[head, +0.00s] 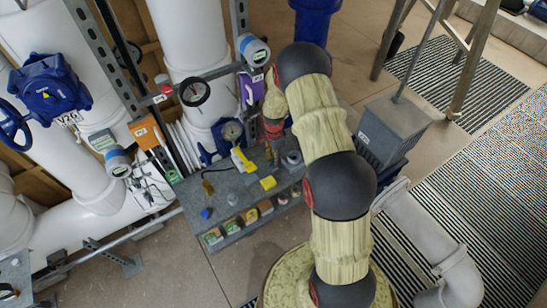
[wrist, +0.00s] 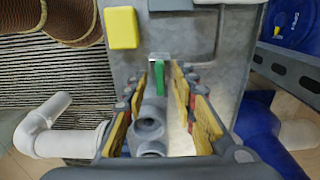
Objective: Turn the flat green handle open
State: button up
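The flat green handle (wrist: 160,77) shows in the wrist view as a narrow upright strip beyond a grey valve body (wrist: 149,125). My gripper (wrist: 164,72) has its two yellow-padded fingers apart, one on each side of the handle and valve body. The handle appears nearer the left finger, and a gap shows on its right; I cannot tell whether it touches. In the head view my gripper (head: 271,148) points down at the right part of the grey bench (head: 225,190). The green handle is not clearly visible there.
A yellow block (head: 268,182) lies on the bench near my gripper; it also shows in the wrist view (wrist: 121,28). A grey box (head: 392,125) stands right of my arm.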

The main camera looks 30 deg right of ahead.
jog(key=shift+c, duration=1.2)
jog(key=c, duration=0.4)
grip_shut()
jog(key=shift+n, duration=0.3)
jog(key=n+b, duration=0.3)
jog(key=shift+f+n, duration=0.1)
jog(key=shift+n, duration=0.2)
jog(key=n+b, duration=0.1)
jog(key=n, duration=0.2)
jog(key=shift+n+b, duration=0.3)
jog(key=shift+b, duration=0.1)
jog(key=n+b, duration=0.2)
jog(key=n, duration=0.3)
jog(key=shift+w, duration=0.1)
jog(key=n+b, duration=0.1)
jog(key=n, duration=0.4)
